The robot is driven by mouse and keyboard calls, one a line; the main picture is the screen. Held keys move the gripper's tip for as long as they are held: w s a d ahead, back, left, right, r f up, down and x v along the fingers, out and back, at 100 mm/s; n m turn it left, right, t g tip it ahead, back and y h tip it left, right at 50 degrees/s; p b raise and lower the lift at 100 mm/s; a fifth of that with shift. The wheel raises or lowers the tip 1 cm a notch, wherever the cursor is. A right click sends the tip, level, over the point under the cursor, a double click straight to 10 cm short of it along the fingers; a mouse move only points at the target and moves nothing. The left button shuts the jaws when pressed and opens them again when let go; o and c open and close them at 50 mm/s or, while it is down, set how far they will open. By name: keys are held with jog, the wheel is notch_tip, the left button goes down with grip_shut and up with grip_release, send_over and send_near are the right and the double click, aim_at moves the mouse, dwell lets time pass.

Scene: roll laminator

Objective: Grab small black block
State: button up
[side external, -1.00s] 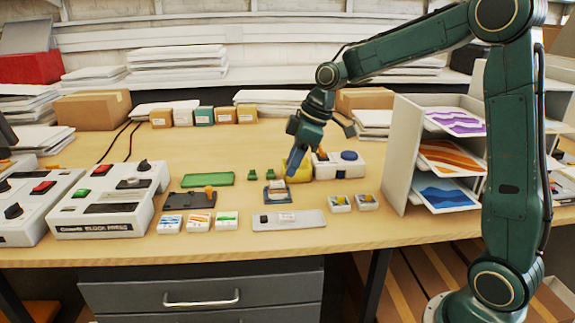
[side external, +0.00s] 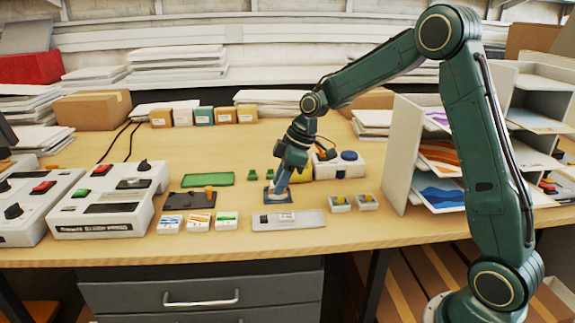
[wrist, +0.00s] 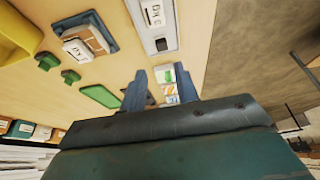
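The small black block (side external: 264,218) lies at the left end of a grey plate (side external: 300,220) near the table's front. In the wrist view the black block (wrist: 161,44) sits on the same grey plate (wrist: 158,30), beyond the fingertips and next to a white label. My gripper (side external: 278,187) is above the blue pad (side external: 285,200), behind and slightly right of the black block. In the wrist view my gripper (wrist: 160,72) has its two blue fingers spread apart with nothing held between them. The black block is apart from the fingers.
Two small picture blocks (side external: 340,203) lie to the right. A white device (side external: 338,165) and a paper rack (side external: 403,150) stand further right.

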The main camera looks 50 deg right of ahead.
send_over(265, 217)
jog(key=s+d, duration=0.2)
jog(key=shift+w+f, duration=0.15)
jog(key=shift+f, duration=1.9)
jog(key=shift+f, duration=0.1)
jog(key=x, duration=0.3)
jog(key=shift+a+f, duration=0.15)
jog(key=shift+f, duration=0.05)
jog(key=shift+x, duration=0.8)
jog(key=shift+c, duration=0.2)
grip_shut()
